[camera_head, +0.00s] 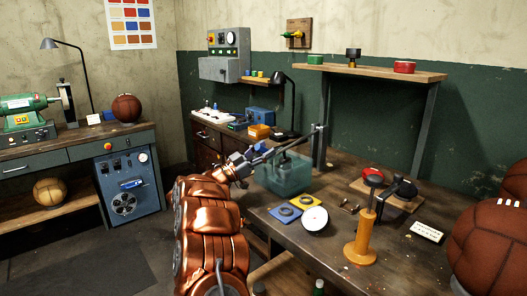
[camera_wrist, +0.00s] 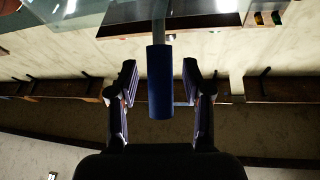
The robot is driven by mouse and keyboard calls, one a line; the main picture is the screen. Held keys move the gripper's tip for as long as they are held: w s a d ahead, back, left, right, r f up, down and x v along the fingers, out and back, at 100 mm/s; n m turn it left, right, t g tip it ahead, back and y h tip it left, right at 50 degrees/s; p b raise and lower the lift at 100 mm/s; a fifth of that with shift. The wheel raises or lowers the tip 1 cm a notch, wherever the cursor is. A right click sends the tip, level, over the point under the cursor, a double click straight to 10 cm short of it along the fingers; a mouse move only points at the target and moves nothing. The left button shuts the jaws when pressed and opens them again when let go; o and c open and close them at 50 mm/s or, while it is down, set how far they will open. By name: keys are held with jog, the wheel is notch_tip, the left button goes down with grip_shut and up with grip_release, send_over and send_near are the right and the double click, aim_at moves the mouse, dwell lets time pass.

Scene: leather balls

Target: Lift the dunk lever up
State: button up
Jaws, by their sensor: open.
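The dunk lever shows in the wrist view as a grey rod with a dark blue grip (camera_wrist: 160,85). The grip is between the two fingers of my gripper (camera_wrist: 159,78), with visible gaps on both sides. The fingers are open and appear not to touch it. In the head view my gripper (camera_head: 248,160) is at the left end of the lever, where the blue grip (camera_head: 262,147) shows small. The lever's metal bar (camera_head: 300,137) slants up to the right above a clear greenish tank (camera_head: 287,177). My gripper hides part of the grip.
A large brown ball (camera_head: 490,250) is at right. A shelf (camera_head: 370,69) stands behind the tank.

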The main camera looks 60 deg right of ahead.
grip_shut()
dwell(0.4)
